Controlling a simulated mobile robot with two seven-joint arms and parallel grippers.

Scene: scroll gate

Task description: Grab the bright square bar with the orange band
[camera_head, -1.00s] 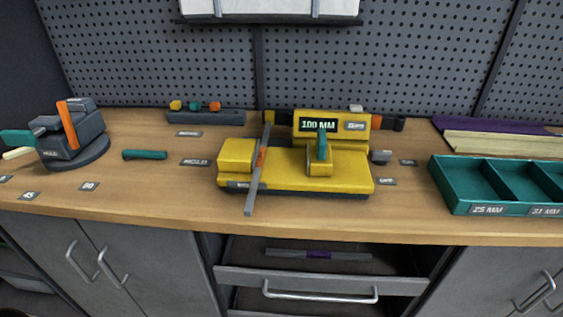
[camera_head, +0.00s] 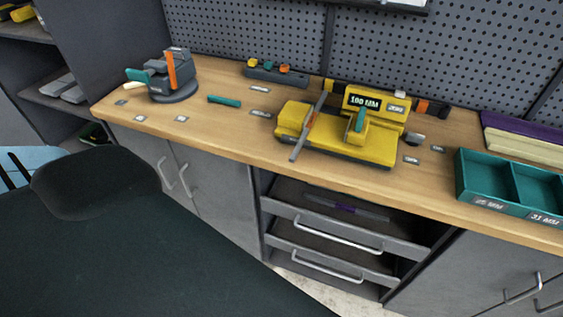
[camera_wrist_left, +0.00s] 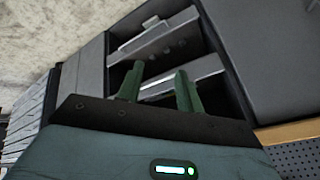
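The bright square bar (camera_head: 299,148) with an orange band around its middle lies across the yellow 100 MM fixture (camera_head: 368,150), its near end sticking out past the fixture's front. Another grey bar with a purple band (camera_head: 345,208) lies in the open upper drawer. My left gripper (camera_wrist_left: 158,88) shows two green fingers standing apart with nothing between them in the left wrist view, with the drawers beyond them. In the head view my left arm fills the lower left, and its fingers are not seen. My right gripper is in no view.
A rotary vise (camera_head: 172,80) stands at the bench's left, with a teal handle-like piece (camera_head: 224,101) nearby. A teal divided tray (camera_head: 482,180) is at the right. The open drawers (camera_head: 325,232) jut out below the bench's front edge.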

